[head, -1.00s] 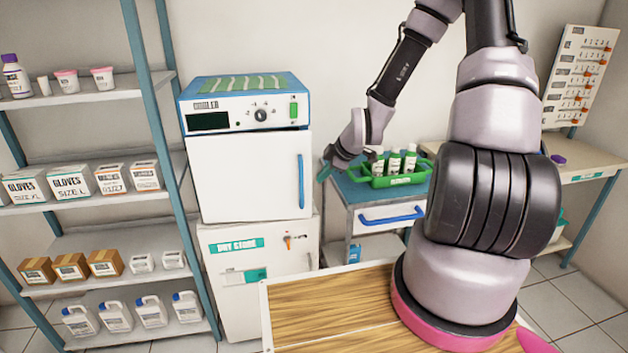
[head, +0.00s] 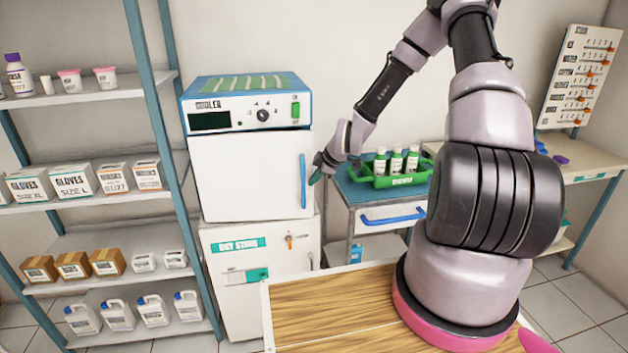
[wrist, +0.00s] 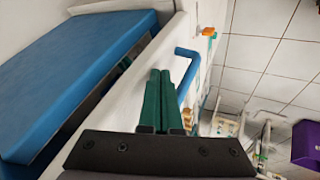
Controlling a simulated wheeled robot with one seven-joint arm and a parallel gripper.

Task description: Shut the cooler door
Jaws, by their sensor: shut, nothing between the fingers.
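The cooler (head: 250,98) has a blue and white top panel with a dial and a dark display. The blue door handle (head: 303,181) is upright on the door's right side and also shows in the wrist view (wrist: 188,68). My gripper (head: 314,178) is at the door's right edge, beside the handle. In the wrist view its green fingers (wrist: 160,78) are together and empty, close to the door face.
A white dry-store cabinet (head: 236,285) stands under the cooler. A side table (head: 345,190) with a green bottle carrier (head: 385,181) stands right of it. A stocked shelf rack (head: 160,110) is on the left. A wooden tabletop (head: 330,310) is in front.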

